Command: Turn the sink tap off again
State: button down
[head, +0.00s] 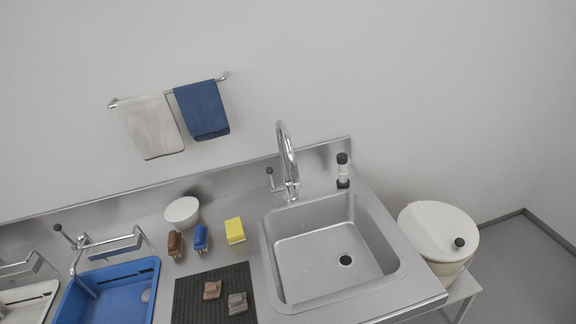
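The sink tap (287,158) is a tall chrome gooseneck standing at the back edge of the steel sink (265,250). A small lever with a dark knob (270,171) stands up at the left of its base. No water stream can be made out below the spout, and the sink floor looks bare around the dark drain (345,260). My gripper is not in view.
A bottle (343,171) stands right of the tap. Left of the sink are a yellow sponge (235,231), two brushes (201,238), a white bowl (182,211) and a black mat (190,305) with two sherds (237,303). A blue basin (115,300) has another tap (110,243). A lidded bucket (435,222) stands right.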

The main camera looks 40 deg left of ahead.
aim_at(269, 170)
jog(key=u, duration=0.65)
jog(key=i, duration=0.95)
jog(key=u, duration=0.65)
jog(key=k, duration=0.85)
jog(key=u, duration=0.15)
jog(key=i, duration=0.9)
jog(key=z, duration=0.1)
